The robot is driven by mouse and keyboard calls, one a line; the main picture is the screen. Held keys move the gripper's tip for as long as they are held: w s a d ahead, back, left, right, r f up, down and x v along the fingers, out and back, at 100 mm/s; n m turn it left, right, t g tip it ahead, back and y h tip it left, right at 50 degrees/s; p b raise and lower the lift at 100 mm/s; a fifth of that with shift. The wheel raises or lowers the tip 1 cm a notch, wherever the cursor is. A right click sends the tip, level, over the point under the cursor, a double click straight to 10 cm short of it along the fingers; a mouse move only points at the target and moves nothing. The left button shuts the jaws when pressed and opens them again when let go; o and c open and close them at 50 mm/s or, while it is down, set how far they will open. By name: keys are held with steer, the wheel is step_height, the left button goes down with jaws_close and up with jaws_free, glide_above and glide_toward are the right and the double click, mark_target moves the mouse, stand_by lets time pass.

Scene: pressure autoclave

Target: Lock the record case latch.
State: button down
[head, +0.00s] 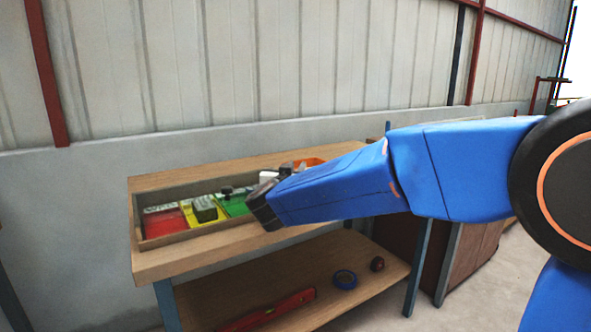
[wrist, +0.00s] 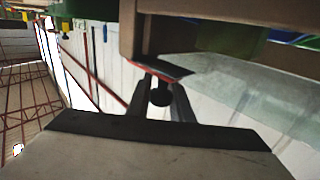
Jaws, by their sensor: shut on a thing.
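My gripper (head: 264,204) is at the front edge of the tray on the workbench in the head view, where its fingertips are hard to make out. In the wrist view, my gripper (wrist: 162,82) has its two dark fingers on either side of a small dark round knob (wrist: 160,98). A dark plate with a red edge (wrist: 160,70) lies just beyond the fingertips. I cannot tell whether the knob belongs to the record case latch. No record case can be clearly made out; my arm hides part of the bench.
The workbench (head: 150,262) carries a shallow wooden tray (head: 139,222) with red (head: 165,222), yellow (head: 190,216) and green (head: 236,207) boxes. An orange item (head: 308,164) is behind my arm. The lower shelf holds a red level (head: 270,311) and blue tape (head: 345,279).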

steer(key=shift+h, duration=0.3)
steer(key=c, duration=1.6)
jaws_free()
steer(key=shift+o, duration=0.2)
steer(key=v, duration=1.7)
steer(key=shift+s, duration=0.2)
steer(key=shift+r, duration=0.15)
